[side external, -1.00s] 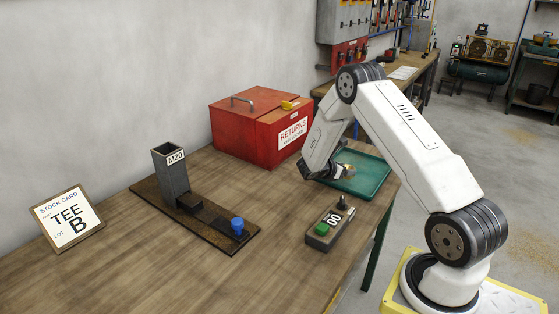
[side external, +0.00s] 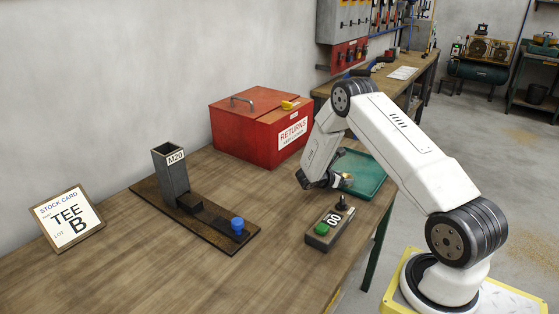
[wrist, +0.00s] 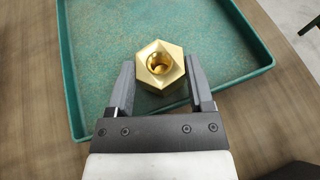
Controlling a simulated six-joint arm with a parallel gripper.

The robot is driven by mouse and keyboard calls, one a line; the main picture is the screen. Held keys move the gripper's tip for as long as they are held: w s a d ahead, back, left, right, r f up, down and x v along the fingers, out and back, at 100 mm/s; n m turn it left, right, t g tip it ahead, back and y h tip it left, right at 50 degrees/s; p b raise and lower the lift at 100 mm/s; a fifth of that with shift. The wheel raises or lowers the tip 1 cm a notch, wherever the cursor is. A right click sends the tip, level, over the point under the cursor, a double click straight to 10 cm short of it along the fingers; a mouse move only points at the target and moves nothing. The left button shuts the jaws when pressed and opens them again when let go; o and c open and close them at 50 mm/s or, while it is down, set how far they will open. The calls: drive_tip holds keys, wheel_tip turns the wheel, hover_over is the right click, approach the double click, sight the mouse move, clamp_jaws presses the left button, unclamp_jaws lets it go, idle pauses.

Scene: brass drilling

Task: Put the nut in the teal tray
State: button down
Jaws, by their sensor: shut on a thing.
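The nut is a brass hexagon with a round threaded hole (wrist: 152,80). It sits between the two grey fingers of my gripper (wrist: 161,74), which is shut on it. In the side view my gripper (side external: 338,183) is by the near left edge of the teal tray (side external: 371,174), with a small bit of brass showing at the fingers. In the wrist view the nut appears against the floor of the teal tray (wrist: 100,50). The gap between nut and tray floor is hard to judge.
A red returns box (side external: 240,130) stands behind and left of the tray. A control box with a green button (side external: 322,230) sits in front of it. A dark fixture with an M20 chute (side external: 173,172) and a stock card (side external: 68,219) are further left.

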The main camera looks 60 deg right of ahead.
unclamp_jaws()
drive_tip(key=shift+r, duration=0.1)
drive_tip(key=shift+w+a+r, duration=0.1)
drive_tip(key=shift+a, duration=0.05)
drive_tip(key=v, duration=1.1)
drive_tip(key=shift+a+r, duration=0.15)
drive_tip(key=shift+a, duration=0.2)
drive_tip(key=s+a+r+m+t+y, duration=0.2)
drive_tip(key=s+a+r+m+y, duration=0.1)
drive_tip(key=a, duration=0.6)
drive_tip(key=s+a+r+m+t+y, duration=0.2)
drive_tip(key=s+a+m+y, duration=0.2)
drive_tip(key=a, duration=0.5)
drive_tip(key=s+a+r+m+t+y, duration=0.2)
drive_tip(key=a+m+y, duration=0.4)
drive_tip(key=a, duration=0.3)
drive_tip(key=shift+s+a+r+m+t, duration=0.3)
drive_tip(key=shift+s+r+m, duration=0.45)
drive_tip(key=shift+r+m, duration=0.05)
